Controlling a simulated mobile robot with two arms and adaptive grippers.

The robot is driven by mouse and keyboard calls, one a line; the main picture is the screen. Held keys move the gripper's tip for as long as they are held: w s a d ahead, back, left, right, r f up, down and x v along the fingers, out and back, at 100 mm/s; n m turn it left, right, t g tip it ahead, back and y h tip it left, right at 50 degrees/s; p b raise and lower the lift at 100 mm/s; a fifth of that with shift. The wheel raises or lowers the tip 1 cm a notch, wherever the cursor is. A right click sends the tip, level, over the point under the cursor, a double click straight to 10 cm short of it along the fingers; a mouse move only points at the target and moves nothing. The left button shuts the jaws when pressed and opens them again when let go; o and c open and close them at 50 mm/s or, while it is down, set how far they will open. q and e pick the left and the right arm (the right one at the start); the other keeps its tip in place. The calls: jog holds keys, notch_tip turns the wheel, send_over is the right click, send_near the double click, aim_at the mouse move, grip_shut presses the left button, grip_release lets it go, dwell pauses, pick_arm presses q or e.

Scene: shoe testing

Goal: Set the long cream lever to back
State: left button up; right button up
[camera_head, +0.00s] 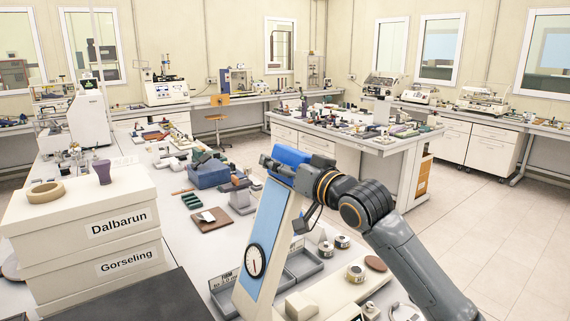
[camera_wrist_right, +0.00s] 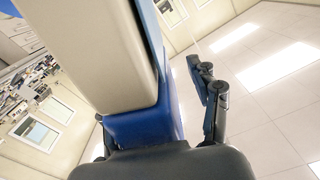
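A tall cream stand with a light blue face (camera_head: 268,225) and a round dial leans slightly right on the bench. A darker blue block (camera_head: 291,155) is at its top. In the right wrist view a long cream bar (camera_wrist_right: 108,50) with a blue part (camera_wrist_right: 142,125) at its near end fills the middle. I cannot tell for sure whether this bar is the lever. My right gripper (camera_head: 288,170) is at the top of the stand by the blue block. One dark finger (camera_wrist_right: 213,100) stands apart from the bar with a visible gap; the other is mostly hidden. My left gripper is out of view.
Two stacked cream boxes (camera_head: 75,250) labelled Dalbarun and Gorseling stand at left, with a tape ring and purple item on top. Grey trays (camera_head: 303,265), small round tins and a cream block (camera_head: 301,306) surround the stand. A cluttered table stands behind; open floor lies right.

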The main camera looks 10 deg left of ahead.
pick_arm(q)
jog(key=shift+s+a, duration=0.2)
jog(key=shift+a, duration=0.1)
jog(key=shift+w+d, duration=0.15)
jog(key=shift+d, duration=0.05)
pick_arm(e)
jog(key=v, duration=1.2)
